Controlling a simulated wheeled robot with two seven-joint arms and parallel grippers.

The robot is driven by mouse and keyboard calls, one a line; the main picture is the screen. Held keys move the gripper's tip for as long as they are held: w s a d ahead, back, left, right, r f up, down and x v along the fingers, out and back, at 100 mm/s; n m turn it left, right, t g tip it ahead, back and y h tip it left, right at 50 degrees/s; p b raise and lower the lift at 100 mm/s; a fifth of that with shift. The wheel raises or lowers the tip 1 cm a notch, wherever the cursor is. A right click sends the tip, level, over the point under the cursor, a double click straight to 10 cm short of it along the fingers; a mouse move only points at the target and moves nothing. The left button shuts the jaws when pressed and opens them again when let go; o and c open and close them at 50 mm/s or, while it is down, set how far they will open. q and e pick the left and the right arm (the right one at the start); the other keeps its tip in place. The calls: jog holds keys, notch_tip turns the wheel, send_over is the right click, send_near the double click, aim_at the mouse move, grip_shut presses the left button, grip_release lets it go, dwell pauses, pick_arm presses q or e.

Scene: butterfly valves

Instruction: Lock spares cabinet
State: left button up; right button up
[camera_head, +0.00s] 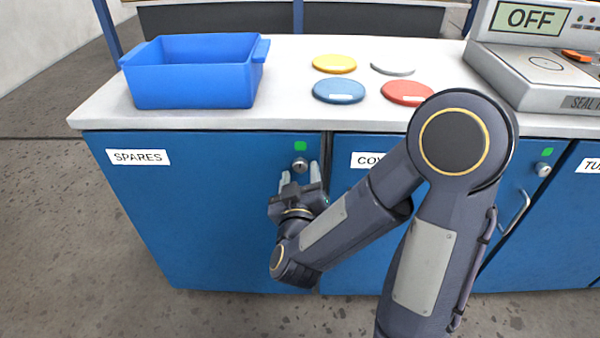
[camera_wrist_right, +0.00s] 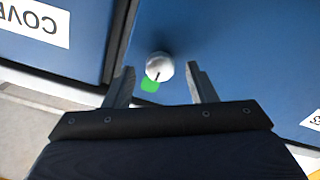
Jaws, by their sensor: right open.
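The spares cabinet (camera_head: 200,220) is the blue door at the left under the counter, with a SPARES label (camera_head: 138,157). It looks closed. Its round silver lock (camera_head: 299,164) sits near the door's upper right corner, below a green mark (camera_head: 300,146). My right gripper (camera_head: 300,176) is open in front of the lock. In the right wrist view the lock (camera_wrist_right: 159,66) shows between the two spread fingers, with a gap on each side. A dark slot on it points toward the green mark (camera_wrist_right: 150,86). My left gripper is not in view.
On the counter (camera_head: 290,90) are a blue bin (camera_head: 192,85), yellow (camera_head: 334,63), blue (camera_head: 339,91) and red (camera_head: 407,92) discs, and a device reading OFF (camera_head: 530,18). Another cabinet's lock (camera_head: 543,169) and handle (camera_head: 514,213) are at the right.

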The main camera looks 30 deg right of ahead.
jog(key=shift+x, duration=1.05)
jog(key=shift+c, duration=0.4)
jog(key=c, duration=0.9)
